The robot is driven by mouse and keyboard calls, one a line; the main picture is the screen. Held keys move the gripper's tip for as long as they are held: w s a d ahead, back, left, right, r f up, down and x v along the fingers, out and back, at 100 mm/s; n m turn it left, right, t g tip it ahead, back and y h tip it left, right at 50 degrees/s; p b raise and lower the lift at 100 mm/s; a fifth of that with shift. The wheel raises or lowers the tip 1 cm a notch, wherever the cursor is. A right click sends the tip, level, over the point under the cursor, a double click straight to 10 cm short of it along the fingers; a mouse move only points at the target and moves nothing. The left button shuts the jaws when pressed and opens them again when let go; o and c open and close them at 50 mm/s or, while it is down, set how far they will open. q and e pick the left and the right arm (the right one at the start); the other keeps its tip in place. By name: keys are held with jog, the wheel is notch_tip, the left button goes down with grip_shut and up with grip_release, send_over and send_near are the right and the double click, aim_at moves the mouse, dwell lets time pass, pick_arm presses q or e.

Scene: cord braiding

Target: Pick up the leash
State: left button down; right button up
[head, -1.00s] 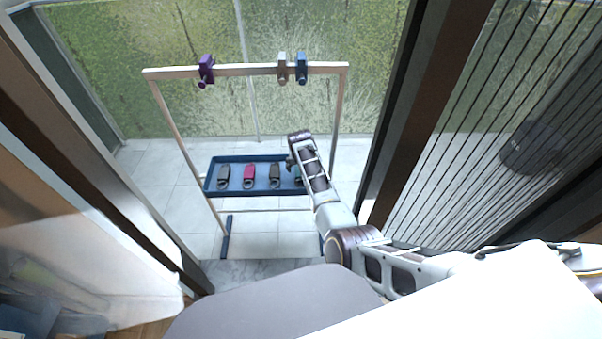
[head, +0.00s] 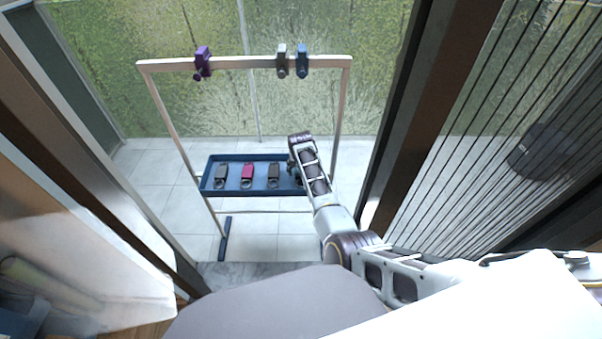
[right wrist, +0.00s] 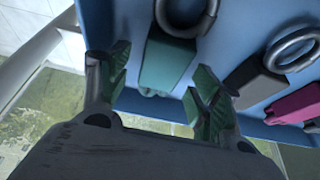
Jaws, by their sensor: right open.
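Several ring-ended pieces, which look like leash handles, lie in a row in a blue tray (head: 209,163) on the rack. In the head view they are a grey one (head: 221,175), a pink one (head: 248,174) and a dark one (head: 273,174); another is mostly hidden under my right gripper (head: 299,174). In the right wrist view the green piece (right wrist: 167,62) lies between the spread fingers of my right gripper (right wrist: 160,82), its ring (right wrist: 187,14) pointing away. The fingers are open and look apart from it. The left gripper is not in view.
A pale rack frame (head: 245,63) rises around the tray, with a purple clamp (head: 202,62), a grey clamp (head: 282,60) and a blue clamp (head: 302,61) on its top bar. A dark door post (head: 398,120) stands to the right. Tiled floor lies around the rack.

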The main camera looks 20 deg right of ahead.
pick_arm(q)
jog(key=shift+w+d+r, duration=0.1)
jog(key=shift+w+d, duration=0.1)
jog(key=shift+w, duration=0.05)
pick_arm(e)
jog(key=shift+f, duration=0.1)
jog(key=c, duration=1.2)
